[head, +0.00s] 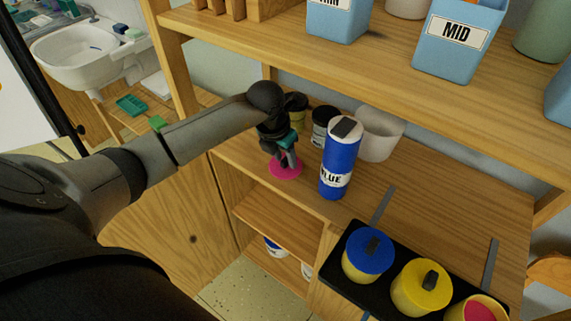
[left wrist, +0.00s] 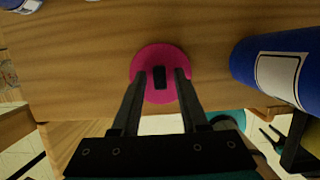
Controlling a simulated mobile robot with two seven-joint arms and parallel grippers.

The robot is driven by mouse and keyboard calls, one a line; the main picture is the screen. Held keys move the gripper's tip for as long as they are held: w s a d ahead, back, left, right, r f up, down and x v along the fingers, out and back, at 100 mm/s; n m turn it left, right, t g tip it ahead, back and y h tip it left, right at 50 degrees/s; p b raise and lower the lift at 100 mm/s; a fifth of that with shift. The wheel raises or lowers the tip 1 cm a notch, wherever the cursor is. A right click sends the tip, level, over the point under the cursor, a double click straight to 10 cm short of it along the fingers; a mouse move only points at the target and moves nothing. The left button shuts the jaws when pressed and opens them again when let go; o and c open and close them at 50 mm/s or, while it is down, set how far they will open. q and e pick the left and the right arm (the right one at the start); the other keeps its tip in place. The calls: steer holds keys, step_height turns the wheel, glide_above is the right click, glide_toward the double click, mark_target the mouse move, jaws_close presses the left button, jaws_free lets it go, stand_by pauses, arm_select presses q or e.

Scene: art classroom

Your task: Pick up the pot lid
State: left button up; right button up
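The pot lid is a pink disc (head: 286,174) with a dark knob, lying flat on the wooden shelf board near its front edge. In the left wrist view the lid (left wrist: 148,58) lies just beyond my fingers, its black knob showing between the fingertips. My left gripper (head: 287,160) is over the lid and points down at it. It also shows in the left wrist view (left wrist: 160,77), open, with a gap on both sides of the knob. Whether the fingertips touch the lid is unclear. My right gripper is not in view.
A blue bottle (head: 340,160) stands close right of the lid. Dark jars (head: 322,128) and a whitish cup (head: 381,135) stand behind. A black tray (head: 336,268) holds a blue-lidded pot (head: 370,251), a yellow-lidded pot (head: 420,288) and an open pot with pink inside (head: 478,309). An upper shelf (head: 400,75) overhangs.

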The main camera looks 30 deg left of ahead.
arm_select(q)
jaws_close()
stand_by(0.5)
